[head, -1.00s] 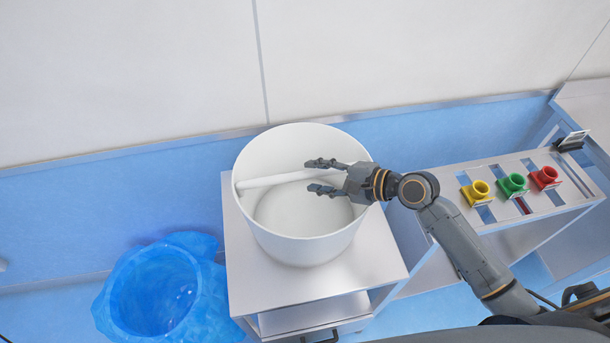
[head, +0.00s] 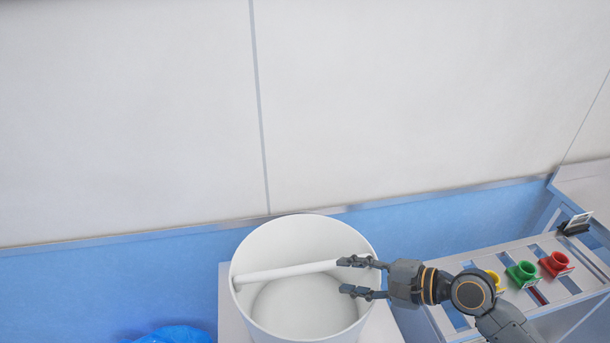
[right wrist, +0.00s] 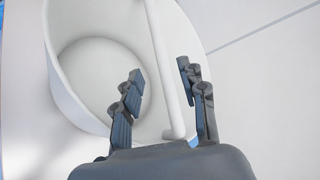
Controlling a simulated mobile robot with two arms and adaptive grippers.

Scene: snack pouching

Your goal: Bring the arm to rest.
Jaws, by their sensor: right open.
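My right gripper (head: 362,277) is open at the right rim of a large white bucket (head: 253,309). A white bar (head: 290,271) runs across the inside of the bucket near its top. In the right wrist view the gripper (right wrist: 160,92) shows its two fingers spread apart, with the white bar (right wrist: 165,60) in the gap between them. I cannot tell whether a finger touches the bar. The bucket (right wrist: 80,108) looks empty in that view. My left gripper is not in view.
The bucket stands on a metal cart (head: 378,328). Yellow, green (head: 521,273) and red (head: 555,264) funnel-like pieces sit on a slotted rack (head: 450,267) at right. A blue bag (head: 172,334) shows at the lower left edge. A pale wall (head: 150,110) stands behind.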

